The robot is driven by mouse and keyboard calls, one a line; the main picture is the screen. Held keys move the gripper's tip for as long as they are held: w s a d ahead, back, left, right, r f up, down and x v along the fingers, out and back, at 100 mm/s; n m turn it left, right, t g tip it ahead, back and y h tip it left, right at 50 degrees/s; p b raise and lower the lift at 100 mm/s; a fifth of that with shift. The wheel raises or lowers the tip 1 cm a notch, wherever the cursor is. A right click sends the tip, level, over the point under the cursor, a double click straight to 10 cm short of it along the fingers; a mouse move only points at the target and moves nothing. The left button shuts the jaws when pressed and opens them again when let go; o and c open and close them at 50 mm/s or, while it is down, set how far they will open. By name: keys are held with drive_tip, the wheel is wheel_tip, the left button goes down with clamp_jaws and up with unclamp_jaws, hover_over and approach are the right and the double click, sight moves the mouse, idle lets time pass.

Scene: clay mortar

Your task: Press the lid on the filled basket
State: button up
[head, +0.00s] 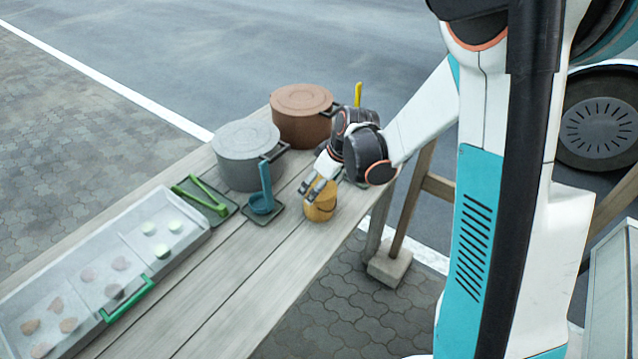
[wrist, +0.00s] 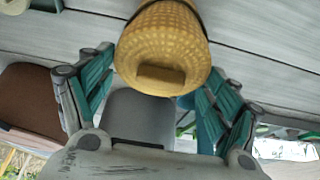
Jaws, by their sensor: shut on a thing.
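The basket (head: 321,209) is small, yellow-tan and woven, and stands upright on the wooden table near its right edge. In the wrist view its lid (wrist: 165,42) shows as a woven round top with a block-shaped handle (wrist: 161,76). A dark curved line runs around the far side of the lid; I cannot tell if the lid is fully seated. My gripper (head: 317,188) is at the top of the basket, shut on the lid, with its teal fingers on either side in the wrist view (wrist: 163,62). The basket's contents are hidden.
A grey pot (head: 246,168) and a brown pot (head: 301,128) stand behind the basket. A blue ladle (head: 264,202) on a dark rest and green tongs (head: 205,201) lie to the left. A long compartmented tray (head: 189,219) holds several pieces. The front planks are clear.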

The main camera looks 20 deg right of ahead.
drive_tip(key=o, duration=0.8)
drive_tip(key=shift+c, duration=0.2)
drive_tip(key=shift+r, duration=0.1)
drive_tip(key=shift+r+p, duration=2.1)
drive_tip(key=shift+r, duration=0.85)
clamp_jaws()
